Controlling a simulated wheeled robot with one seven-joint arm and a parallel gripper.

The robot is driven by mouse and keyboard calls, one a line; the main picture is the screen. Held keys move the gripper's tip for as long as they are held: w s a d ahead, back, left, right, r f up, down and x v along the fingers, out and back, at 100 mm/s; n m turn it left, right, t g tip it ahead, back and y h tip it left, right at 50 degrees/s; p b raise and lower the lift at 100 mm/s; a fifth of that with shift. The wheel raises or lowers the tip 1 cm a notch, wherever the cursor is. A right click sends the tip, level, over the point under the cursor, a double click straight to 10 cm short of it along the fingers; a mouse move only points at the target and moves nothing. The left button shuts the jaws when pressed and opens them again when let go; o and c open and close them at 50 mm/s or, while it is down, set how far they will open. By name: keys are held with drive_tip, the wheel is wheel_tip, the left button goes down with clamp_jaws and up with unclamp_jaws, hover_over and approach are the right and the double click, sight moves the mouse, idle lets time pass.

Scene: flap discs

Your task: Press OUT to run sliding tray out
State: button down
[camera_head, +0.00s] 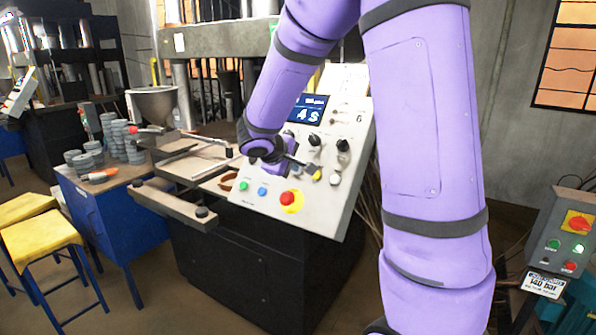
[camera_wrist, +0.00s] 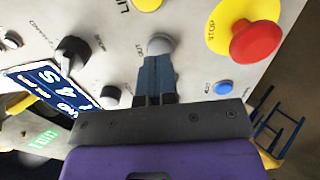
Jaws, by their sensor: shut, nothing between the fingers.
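The pale control panel (camera_head: 262,208) faces me on the press. My gripper (camera_head: 308,167) reaches down to it from the upper left, fingers shut and empty. In the wrist view my fingertips (camera_wrist: 157,58) overlap the edge of a pale grey round button (camera_wrist: 161,43); I cannot tell whether they touch it. I see the red emergency stop (camera_head: 287,198), green button (camera_head: 243,186), blue button (camera_head: 262,191) and white button (camera_head: 335,178). A tray-like wooden-edged bar (camera_head: 170,203) juts out left of the panel.
Black knobs (camera_head: 314,140) and a lit display (camera_head: 310,109) sit higher on the panel. A blue bench (camera_head: 95,208) with stacked grey discs (camera_head: 108,125) and yellow stools (camera_head: 40,240) stand left. A grey control box (camera_head: 553,235) stands right.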

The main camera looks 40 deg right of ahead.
drive_tip(key=shift+x, duration=1.15)
idle(0.7)
drive_tip(key=v, duration=0.8)
idle(0.9)
idle(0.5)
drive_tip(key=s+a+r+m+y, duration=0.1)
drive_tip(key=s+a+r+y, duration=0.1)
drive_tip(key=s, duration=0.6)
drive_tip(key=s+a+r+m+t+y, duration=0.1)
drive_tip(key=s+a+y, duration=0.3)
drive_tip(key=s, duration=0.5)
drive_tip(key=s+a+r+m+t+y, duration=0.1)
drive_tip(key=s+a+r+m+y, duration=0.1)
drive_tip(key=s+a, duration=0.3)
drive_tip(key=s+r+y, duration=0.1)
drive_tip(key=s, duration=0.2)
drive_tip(key=shift+s+a+r, duration=0.2)
drive_tip(key=shift+s+r, duration=0.2)
idle(0.4)
